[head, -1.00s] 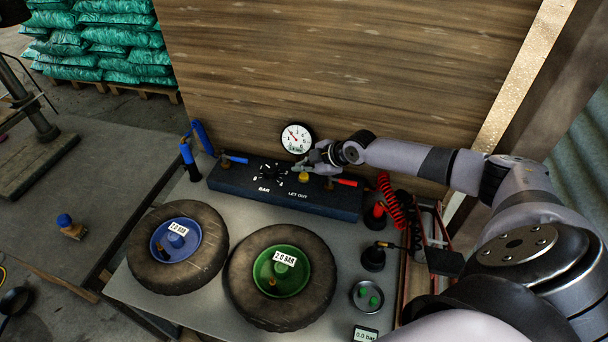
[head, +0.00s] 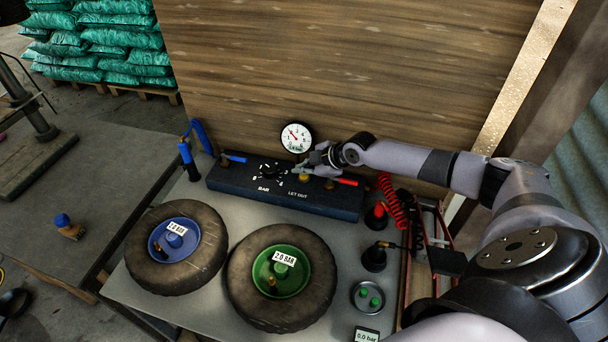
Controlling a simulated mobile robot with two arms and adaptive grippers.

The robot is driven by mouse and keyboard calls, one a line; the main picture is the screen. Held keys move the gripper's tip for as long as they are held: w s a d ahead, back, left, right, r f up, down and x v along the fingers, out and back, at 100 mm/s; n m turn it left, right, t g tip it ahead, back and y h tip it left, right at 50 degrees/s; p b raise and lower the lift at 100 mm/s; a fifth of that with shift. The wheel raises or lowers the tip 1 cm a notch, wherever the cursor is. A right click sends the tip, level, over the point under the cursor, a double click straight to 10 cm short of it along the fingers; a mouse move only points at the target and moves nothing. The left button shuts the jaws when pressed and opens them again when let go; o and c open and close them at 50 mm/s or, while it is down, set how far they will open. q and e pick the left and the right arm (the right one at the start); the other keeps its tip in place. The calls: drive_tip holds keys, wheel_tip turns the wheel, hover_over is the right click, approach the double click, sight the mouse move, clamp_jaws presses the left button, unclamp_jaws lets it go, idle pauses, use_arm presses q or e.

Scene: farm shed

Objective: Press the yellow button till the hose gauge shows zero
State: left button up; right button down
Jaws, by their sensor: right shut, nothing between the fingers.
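The yellow button (head: 304,178) sits on top of the dark blue control box (head: 230,182), above the words LET OUT. My right gripper (head: 299,169) is shut and empty, with its fingertips right above the button; I cannot tell if they touch it. The fingers partly hide the button. The round white hose gauge (head: 296,138) is on the wooden wall behind the box, with a red needle pointing to the upper left; its exact reading is too small to tell. My left gripper is not in view.
A dial (head: 271,172), a blue lever (head: 235,158) and a red lever (head: 347,182) are on the box. A blue-hubbed wheel (head: 212,259) and a green-hubbed wheel (head: 318,292) lie in front. A small display (head: 366,336) reads 0.0 bar. A red coiled hose (head: 390,202) is at right.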

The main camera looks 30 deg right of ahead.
sight(303, 177)
drive_tip(key=shift+f+b, duration=0.45)
drive_tip(key=shift+f, duration=0.05)
drive_tip(key=shift+s, duration=0.1)
idle(1.0)
drive_tip(key=shift+r+p, duration=0.65)
drive_tip(key=shift+r, duration=0.35)
wheel_tip(303, 177, up, 5)
drive_tip(key=p, duration=0.3)
drive_tip(key=shift+p, duration=0.35)
drive_tip(key=shift+a, duration=0.1)
